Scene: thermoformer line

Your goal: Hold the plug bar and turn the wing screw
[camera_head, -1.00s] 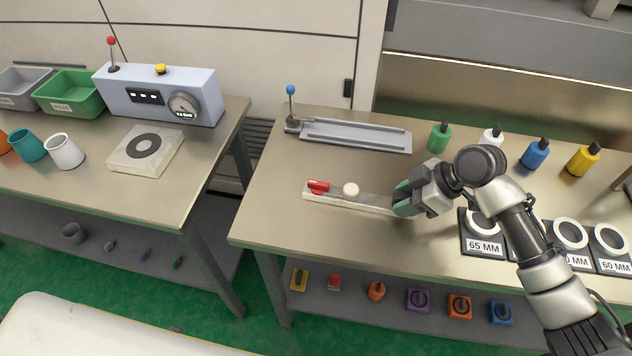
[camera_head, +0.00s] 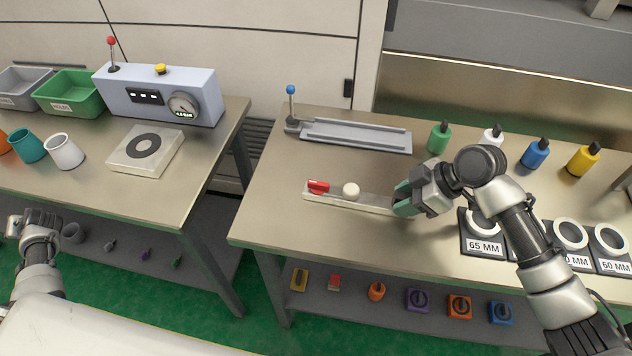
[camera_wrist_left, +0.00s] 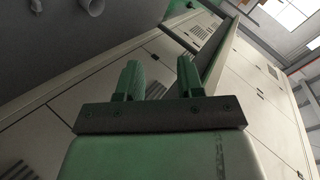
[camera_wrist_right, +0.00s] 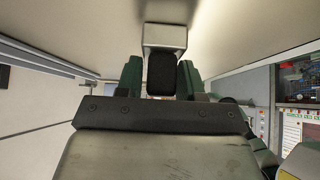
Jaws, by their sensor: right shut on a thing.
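The plug bar (camera_head: 345,201) is a pale flat strip lying on the right bench, with a white round knob (camera_head: 351,190) on it. The red wing screw (camera_head: 318,187) sits at its left end. My right gripper (camera_head: 402,202) is shut on the bar's right end, which the fingers partly hide. In the right wrist view a pale piece with a dark end (camera_wrist_right: 162,72) stands between the fingers. My left gripper (camera_head: 36,220) is far from the bar, at the lower left beside the left bench. Its fingers (camera_wrist_left: 160,82) are apart with nothing between them.
A grey rail (camera_head: 355,135) with a blue-knobbed lever lies behind the bar. Several bottles (camera_head: 535,154) and black ring plates (camera_head: 483,236) stand to the right. The bench (camera_head: 270,215) is clear left of the bar. A gap separates it from the left bench (camera_head: 185,200).

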